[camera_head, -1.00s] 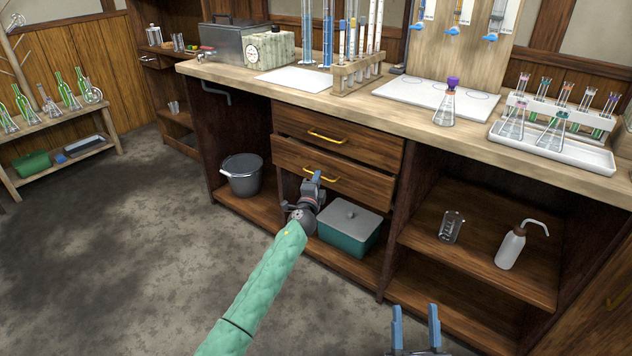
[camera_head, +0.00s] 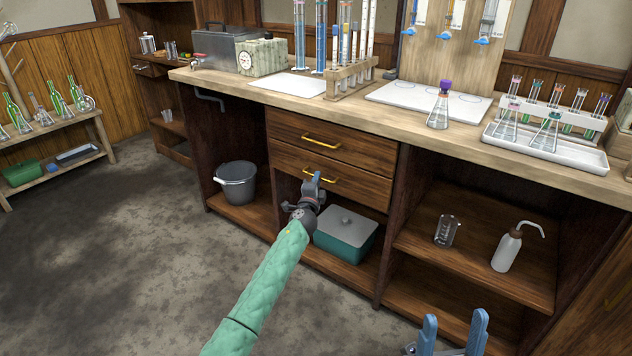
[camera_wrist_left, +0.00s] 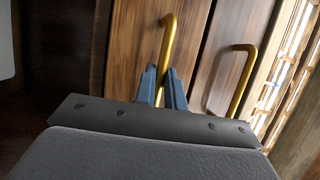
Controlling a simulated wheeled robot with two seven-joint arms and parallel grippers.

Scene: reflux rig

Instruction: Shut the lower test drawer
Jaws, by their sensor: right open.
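The lower test drawer (camera_head: 290,160) sits under the upper drawer (camera_head: 350,145) in the bench. Its front looks about flush with the upper one in the head view. Its yellow handle (camera_head: 322,173) also shows in the left wrist view (camera_wrist_left: 169,40). My left gripper (camera_head: 316,180) is at this handle. In the left wrist view its blue fingers (camera_wrist_left: 161,78) are close together, with the handle's bar between them. My right gripper (camera_head: 453,328) is open and empty at the bottom of the head view, away from the drawers.
A green box with a grey lid (camera_head: 345,235) stands on the shelf below the drawers, close to my left gripper. A grey pot (camera_head: 237,185) stands to the left. A beaker (camera_head: 446,231) and a wash bottle (camera_head: 507,250) stand on the right shelf. Glassware stands on the benchtop.

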